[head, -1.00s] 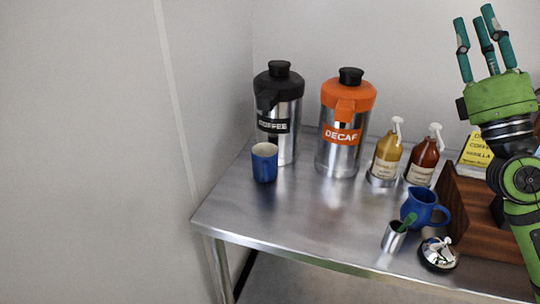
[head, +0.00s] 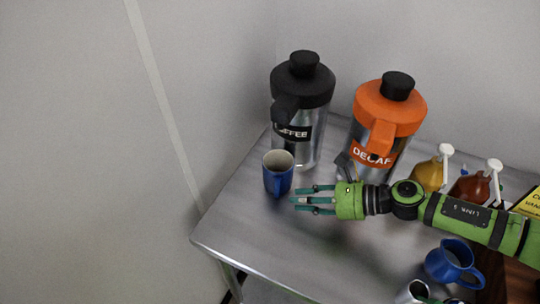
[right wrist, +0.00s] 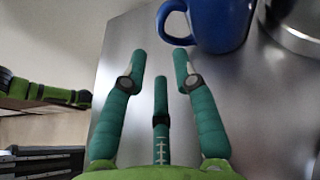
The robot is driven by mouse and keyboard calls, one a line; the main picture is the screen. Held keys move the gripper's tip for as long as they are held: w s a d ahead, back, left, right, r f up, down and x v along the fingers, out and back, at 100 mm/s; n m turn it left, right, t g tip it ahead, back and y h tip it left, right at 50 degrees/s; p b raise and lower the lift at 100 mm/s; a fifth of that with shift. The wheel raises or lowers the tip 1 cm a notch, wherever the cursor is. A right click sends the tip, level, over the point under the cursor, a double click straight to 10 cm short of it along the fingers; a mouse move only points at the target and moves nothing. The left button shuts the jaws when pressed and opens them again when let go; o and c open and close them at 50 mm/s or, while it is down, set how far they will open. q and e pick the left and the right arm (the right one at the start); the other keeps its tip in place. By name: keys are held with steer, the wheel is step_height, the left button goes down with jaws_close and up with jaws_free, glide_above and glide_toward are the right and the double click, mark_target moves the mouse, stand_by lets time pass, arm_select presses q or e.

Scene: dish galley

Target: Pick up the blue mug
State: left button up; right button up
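The blue mug (head: 278,177) stands upright on the steel table, just in front of the black-lidded coffee dispenser. It also shows at the top of the right wrist view (right wrist: 222,24), with its handle toward the left. My right gripper (head: 302,199) reaches in from the right, low over the table, its fingers pointing left close to the mug's right side. In the right wrist view its three green fingers (right wrist: 162,68) are spread apart with nothing between them. The mug lies beyond and to the right of the fingertips there.
The coffee dispenser (head: 305,138) stands right behind the mug, and the orange-lidded decaf dispenser (head: 390,110) stands behind my right arm. Syrup bottles (head: 430,172) and a blue pitcher (head: 455,262) are at the right. The front-left tabletop (head: 250,240) is clear.

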mark_target(278, 196)
steer(key=shift+w+a+n, duration=0.2)
steer(key=shift+w+n, duration=0.1)
steer(key=a+p, duration=0.2)
steer(key=a, duration=0.1)
steer(key=shift+w+a+f+p, duration=0.1)
steer(key=shift+a+f+p, duration=0.1)
steer(key=shift+p, duration=0.1)
steer(key=shift+p+x, duration=0.3)
steer(key=shift+x, duration=0.9)
steer(key=shift+w+a+f, duration=0.2)
steer(key=shift+w+f, duration=0.1)
steer(key=shift+a+f, duration=0.1)
jaws_close()
arm_select(q)
steer(key=r, duration=0.1)
steer(key=s+r, duration=0.1)
steer(key=r, duration=0.1)
steer(key=shift+s+a, duration=0.2)
steer(key=shift+a, duration=0.2)
